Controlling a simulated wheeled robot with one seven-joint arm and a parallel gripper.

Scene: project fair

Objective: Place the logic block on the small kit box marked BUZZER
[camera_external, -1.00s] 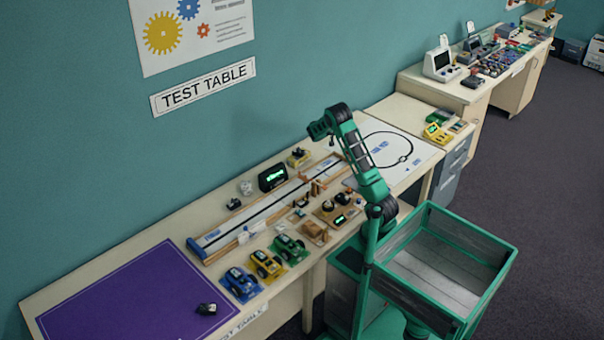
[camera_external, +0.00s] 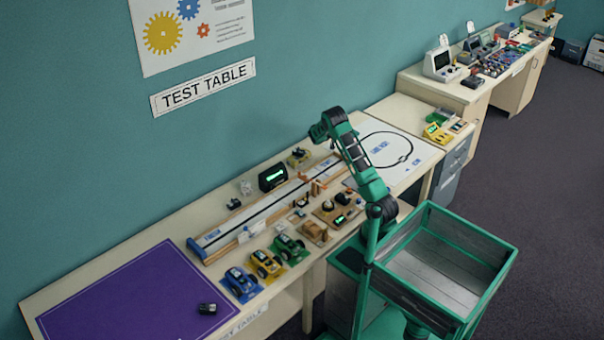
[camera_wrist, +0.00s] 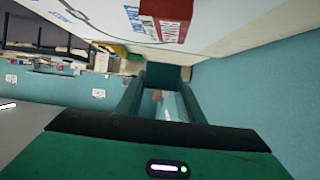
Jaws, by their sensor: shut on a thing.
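My gripper (camera_wrist: 163,98) shows in the wrist view as two dark green fingers. In the external view the arm bends over the test table, and the fingers and held thing are hard to make out. In the wrist view a red and white box (camera_wrist: 166,14) lies on the white mat, above the fingers in the picture. Its lettering is too blurred to read as BUZZER.
The white track mat (camera_external: 412,171) covers the table's right end. Boards, small cars (camera_external: 267,263) and a long wood-edged track (camera_external: 262,207) crowd the middle. A lit green display (camera_external: 272,177) stands by the wall. The purple mat (camera_external: 125,291) at left is mostly clear.

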